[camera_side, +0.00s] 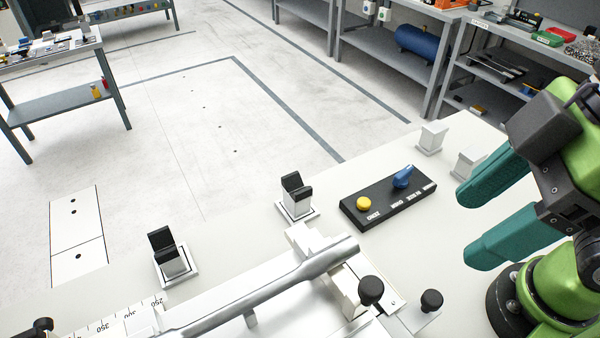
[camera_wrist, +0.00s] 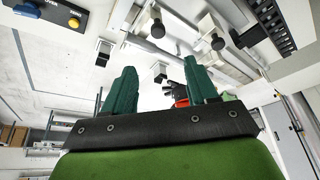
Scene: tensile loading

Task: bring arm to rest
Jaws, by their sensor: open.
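My gripper (camera_side: 482,215) is at the right of the side view, with two teal fingers spread apart and nothing between them. It hangs in front of my green arm, to the right of the test fixture and the control panel. In the wrist view my gripper (camera_wrist: 163,92) shows its two teal fingers well apart, with the fixture beyond them. A grey metal specimen bar (camera_side: 265,290) lies along the white fixture. It is clear of my gripper.
A black control panel (camera_side: 388,205) carries a yellow button (camera_side: 363,203) and a blue knob (camera_side: 403,176). Two white stands with black tops (camera_side: 297,196) (camera_side: 168,256) are on the table. Black knobs (camera_side: 371,290) stand at the fixture's right end. White blocks (camera_side: 431,138) are near my fingers.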

